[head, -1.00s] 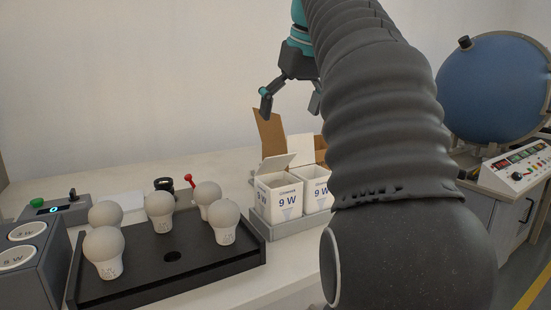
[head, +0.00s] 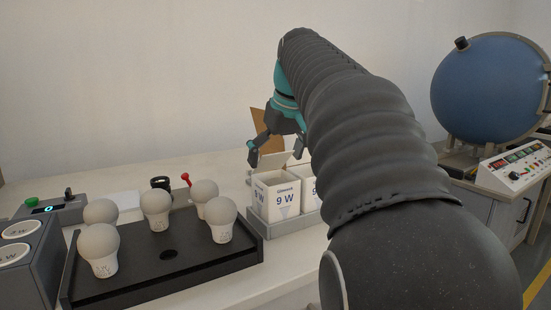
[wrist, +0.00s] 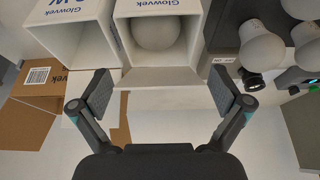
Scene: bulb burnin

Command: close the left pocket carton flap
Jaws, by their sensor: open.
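The left pocket carton (head: 275,201) is a white box marked 9 W in the grey tray (head: 287,225). Its white flap (head: 272,161) stands raised and tilted at the back edge, leaving the carton open. In the wrist view a white bulb (wrist: 156,33) sits inside this carton, and the flap (wrist: 163,77) spans the space ahead of my fingers. My gripper (head: 276,153) is open and empty, with its fingertips to either side of the flap, just behind it. Whether a finger touches the flap I cannot tell.
The right pocket carton (head: 308,192) stands beside it, partly hidden by my arm; in the wrist view it (wrist: 75,32) looks open and empty. Brown cardboard (head: 264,128) stands behind. A black rack (head: 165,264) with several bulbs is at left. A blue sphere (head: 490,90) stands far right.

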